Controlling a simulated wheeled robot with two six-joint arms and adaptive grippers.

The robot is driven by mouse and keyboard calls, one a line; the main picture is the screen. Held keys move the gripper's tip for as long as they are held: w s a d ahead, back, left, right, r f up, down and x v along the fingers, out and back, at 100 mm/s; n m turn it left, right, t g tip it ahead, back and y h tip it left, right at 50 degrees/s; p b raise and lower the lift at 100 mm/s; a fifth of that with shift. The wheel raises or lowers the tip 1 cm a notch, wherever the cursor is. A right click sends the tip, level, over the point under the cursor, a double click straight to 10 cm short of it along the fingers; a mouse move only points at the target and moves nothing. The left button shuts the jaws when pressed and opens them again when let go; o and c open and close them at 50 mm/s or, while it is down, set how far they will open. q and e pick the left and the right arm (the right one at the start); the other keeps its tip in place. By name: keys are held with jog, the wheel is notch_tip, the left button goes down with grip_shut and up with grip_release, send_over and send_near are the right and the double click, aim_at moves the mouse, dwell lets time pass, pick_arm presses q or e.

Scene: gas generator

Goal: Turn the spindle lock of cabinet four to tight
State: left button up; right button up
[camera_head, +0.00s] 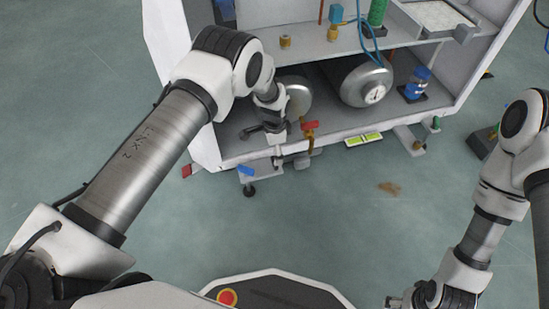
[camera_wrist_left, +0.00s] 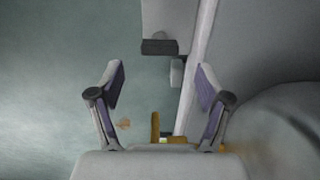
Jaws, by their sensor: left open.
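The white cabinet (camera_head: 205,135) stands open at the top of the head view, with a lower bay and a shelf. My left gripper (camera_head: 268,132) is at the front edge of the lower bay, pointing down. In the left wrist view my left gripper (camera_wrist_left: 162,78) is open, with nothing between its fingers. A red-handled brass valve (camera_head: 309,128) is just right of it. I cannot tell for certain which part is the spindle lock. My right gripper (camera_head: 405,300) is partly visible at the bottom edge; its fingers are unclear.
Two metal cylinders lie in the bay; the right one (camera_head: 362,82) has a gauge. A white bracket (camera_wrist_left: 166,18) with a dark block (camera_wrist_left: 160,47) shows ahead in the wrist view. The floor (camera_head: 330,220) in front is mostly clear.

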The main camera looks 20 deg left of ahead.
pick_arm(q)
notch_tip(320, 180, up, 6)
jog(key=shift+r, duration=0.2)
dwell(0.3)
